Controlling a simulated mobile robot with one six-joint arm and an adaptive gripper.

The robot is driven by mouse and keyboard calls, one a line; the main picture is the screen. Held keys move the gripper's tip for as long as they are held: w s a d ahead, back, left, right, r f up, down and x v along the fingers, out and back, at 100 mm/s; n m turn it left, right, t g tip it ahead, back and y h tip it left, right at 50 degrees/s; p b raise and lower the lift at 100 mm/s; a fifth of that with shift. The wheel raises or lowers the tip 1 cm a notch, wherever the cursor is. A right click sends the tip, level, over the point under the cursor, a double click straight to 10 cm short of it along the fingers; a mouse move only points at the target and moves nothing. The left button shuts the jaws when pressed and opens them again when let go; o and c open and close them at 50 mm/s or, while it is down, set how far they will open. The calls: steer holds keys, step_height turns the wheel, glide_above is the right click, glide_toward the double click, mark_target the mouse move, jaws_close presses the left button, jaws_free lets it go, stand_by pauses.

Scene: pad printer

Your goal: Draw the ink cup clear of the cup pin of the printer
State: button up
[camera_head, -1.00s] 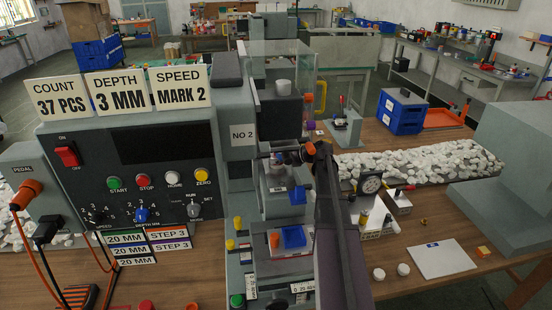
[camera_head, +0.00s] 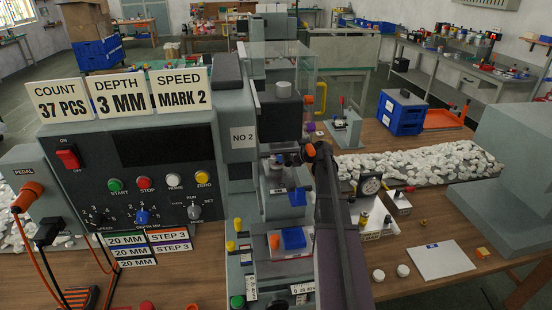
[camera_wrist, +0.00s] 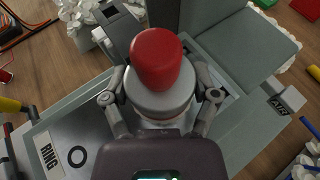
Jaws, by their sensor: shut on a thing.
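In the wrist view a pale grey round cup with a tall red rounded top (camera_wrist: 157,60) stands between my fingers; I take it for the ink cup. My gripper (camera_wrist: 160,97) is shut on its grey body, with one finger on each side. The cup is over the grey bed of the printer. Its underside and the cup pin are hidden, so I cannot tell whether cup and pin touch. In the head view the printer (camera_head: 232,95) stands in the middle, and my dark arm reaches up to its front. The cup cannot be made out clearly there.
A plate marked RING (camera_wrist: 75,155) lies at left in the wrist view. A grey upright rises behind the cup. In the head view an orange and blue part (camera_head: 292,238) sits low on the printer.

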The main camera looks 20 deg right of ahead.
steer(key=shift+r+p, duration=0.55)
steer(key=shift+r, duration=0.05)
stand_by(0.8)
steer(key=shift+d+r+p, duration=0.1)
steer(key=shift+r+p, duration=1.9)
steer(key=shift+p, duration=0.05)
